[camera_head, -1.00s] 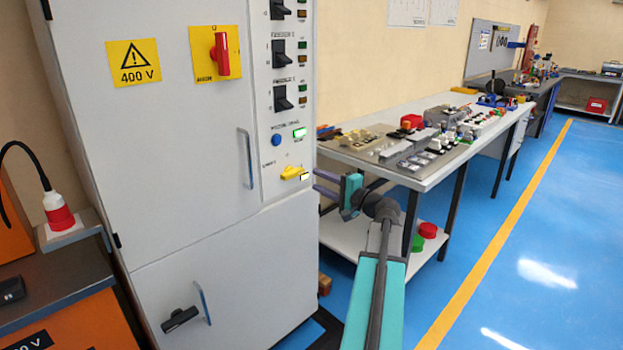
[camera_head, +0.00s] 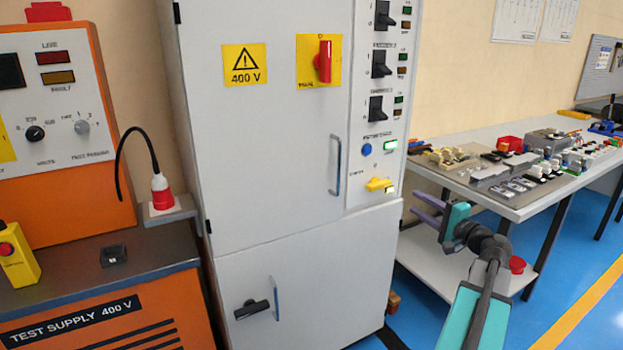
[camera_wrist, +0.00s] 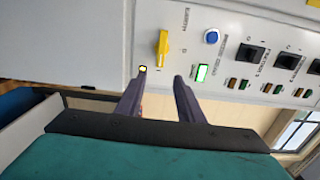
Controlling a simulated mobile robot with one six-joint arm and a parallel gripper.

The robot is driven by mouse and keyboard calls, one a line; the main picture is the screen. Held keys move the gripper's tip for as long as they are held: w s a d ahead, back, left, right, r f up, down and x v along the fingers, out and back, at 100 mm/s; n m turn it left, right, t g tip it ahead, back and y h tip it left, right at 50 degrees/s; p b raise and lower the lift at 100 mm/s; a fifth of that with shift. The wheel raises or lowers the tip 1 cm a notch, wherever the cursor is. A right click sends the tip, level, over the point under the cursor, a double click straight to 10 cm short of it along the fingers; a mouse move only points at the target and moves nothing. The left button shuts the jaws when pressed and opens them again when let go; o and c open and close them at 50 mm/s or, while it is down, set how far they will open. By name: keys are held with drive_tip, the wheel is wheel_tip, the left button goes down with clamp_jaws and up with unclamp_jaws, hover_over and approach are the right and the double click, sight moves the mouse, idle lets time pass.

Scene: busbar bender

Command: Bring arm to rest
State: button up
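My gripper (camera_head: 429,207) is at the right side of the grey cabinet, in front of the workbench in the head view. In the wrist view its two purple fingers (camera_wrist: 161,78) stand apart with nothing between them. They point toward the cabinet's control strip, near the yellow selector (camera_wrist: 162,48) and a lit green indicator (camera_wrist: 201,72). I cannot tell the exact gap to the panel; no contact shows. My teal arm reaches in from the lower right.
The grey cabinet (camera_head: 270,160) carries a red rotary switch (camera_head: 323,62) and a door handle (camera_head: 336,165). An orange test supply (camera_head: 100,330) with a red plug (camera_head: 161,192) stands at left. A workbench (camera_head: 520,208) with many parts is at right. Blue floor is open at far right.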

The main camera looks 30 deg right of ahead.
drive_tip(key=w+a+f+n+g+y+p, duration=0.15)
drive_tip(key=w+a+f, duration=0.25)
drive_tip(key=a+f, duration=0.4)
drive_tip(key=w+a+f+n+g+y+p, duration=0.1)
drive_tip(key=w+a+f+n+g+y, duration=0.2)
drive_tip(key=a+f, duration=0.6)
drive_tip(key=w+a+f+n+g+y+p, duration=0.1)
drive_tip(key=w+a+f+g+y, duration=0.15)
drive_tip(key=w+a+f, duration=0.4)
drive_tip(key=s+a+f+n+g+p, duration=0.2)
drive_tip(key=s+a+f+g, duration=0.2)
drive_tip(key=a+f, duration=0.8)
drive_tip(key=s+a+f+n+g+p, duration=0.1)
drive_tip(key=s+a+f+n+g, duration=0.25)
drive_tip(key=s+a+f, duration=0.35)
drive_tip(key=s+a+f+n+g+p, duration=0.2)
drive_tip(key=s+a+f+g, duration=0.25)
drive_tip(key=a, duration=0.55)
drive_tip(key=s+a+f+n+g+h+p, duration=0.1)
drive_tip(key=s+a+f+n+g+h, duration=0.1)
drive_tip(key=s, duration=0.7)
drive_tip(key=s+a+f+n+g+h+p, duration=0.1)
drive_tip(key=s+a+f+n+g+h, duration=0.1)
drive_tip(key=s, duration=0.7)
drive_tip(key=shift+s+a+f+n+h, duration=0.2)
drive_tip(key=shift+f+n+h, duration=0.25)
drive_tip(key=shift+n+h, duration=0.5)
